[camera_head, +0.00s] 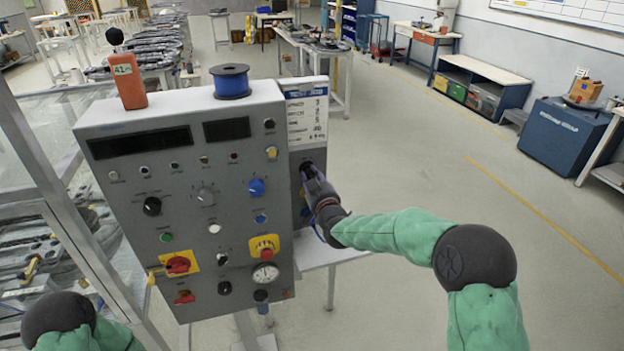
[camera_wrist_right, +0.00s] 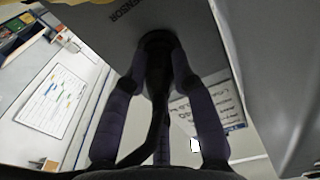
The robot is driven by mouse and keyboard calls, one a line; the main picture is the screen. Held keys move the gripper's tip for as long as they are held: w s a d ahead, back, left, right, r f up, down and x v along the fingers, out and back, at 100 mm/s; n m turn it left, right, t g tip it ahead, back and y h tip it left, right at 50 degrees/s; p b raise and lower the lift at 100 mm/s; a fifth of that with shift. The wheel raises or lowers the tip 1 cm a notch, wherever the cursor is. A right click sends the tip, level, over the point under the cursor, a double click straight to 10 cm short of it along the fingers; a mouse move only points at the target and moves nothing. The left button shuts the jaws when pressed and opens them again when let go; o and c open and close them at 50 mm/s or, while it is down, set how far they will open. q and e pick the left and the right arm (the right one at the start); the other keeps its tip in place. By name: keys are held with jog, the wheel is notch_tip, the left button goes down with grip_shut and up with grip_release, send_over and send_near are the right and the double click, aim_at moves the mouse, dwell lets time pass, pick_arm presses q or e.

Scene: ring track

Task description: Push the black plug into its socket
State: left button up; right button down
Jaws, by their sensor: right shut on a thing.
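My right gripper (camera_head: 314,182) is at the right side face of the grey control box (camera_head: 130,230). In the right wrist view its purple fingers (camera_wrist_right: 159,65) are shut around the black plug (camera_wrist_right: 157,80), with a black cable (camera_wrist_right: 140,150) running back from it. The plug's front end points at a dark round spot on the grey panel (camera_wrist_right: 90,20), beside the lettering "SENSOR" (camera_wrist_right: 128,10). The socket is mostly hidden behind the plug, and I cannot tell how deep the plug sits. My left gripper is out of view; only part of that arm shows at bottom left.
A blue spool (camera_head: 231,82) and an orange tester (camera_head: 129,82) stand on top of the box. A paper chart (camera_head: 307,112) is beside its upper right edge. A metal frame stands at left. The floor (camera_head: 400,160) on the right is clear.

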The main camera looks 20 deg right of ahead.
jog(key=shift+w, duration=0.1)
jog(key=c, duration=0.9)
grip_release()
jog(key=shift+c, duration=0.2)
jog(key=s, duration=1.2)
jog(key=shift+d, duration=0.2)
jog(key=shift+f, duration=0.1)
